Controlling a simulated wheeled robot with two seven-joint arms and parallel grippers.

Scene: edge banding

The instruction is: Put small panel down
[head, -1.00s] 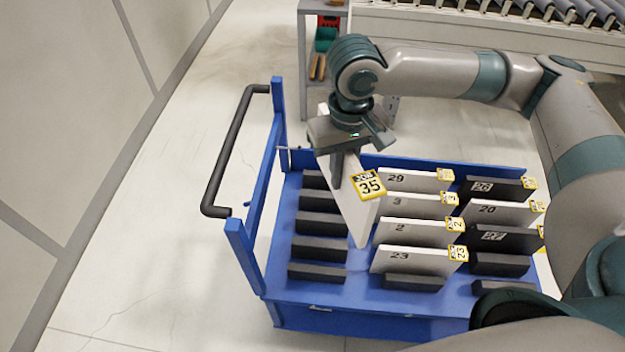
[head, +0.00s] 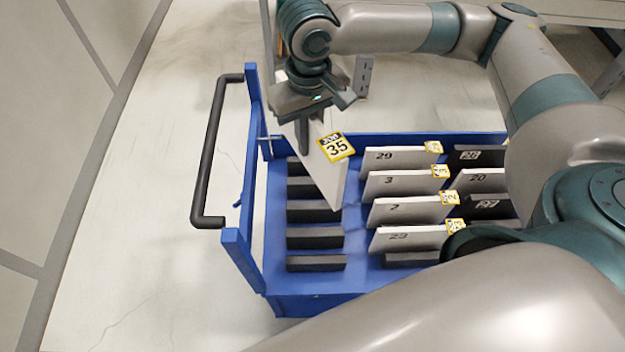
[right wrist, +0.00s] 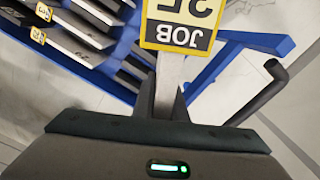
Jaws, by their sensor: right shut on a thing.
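The small panel (head: 327,180) is a thin light board with a yellow and black JOB 35 label (head: 336,148) at its upper corner. My right gripper (head: 303,135) is shut on its upper part and holds it tilted above the left column of dark slots on the blue cart (head: 312,303). Whether its lower edge touches anything, I cannot tell. In the right wrist view the label (right wrist: 180,24) and a strip of the panel (right wrist: 169,75) show at the fingers; the rest of the panel is hidden. My left gripper is not in view.
Several numbered white panels (head: 405,210) stand in the cart's middle column, dark and white ones (head: 482,181) in the right column. Dark slot blocks (head: 315,263) in the left column look empty. A black handle (head: 207,155) is at the cart's left end.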

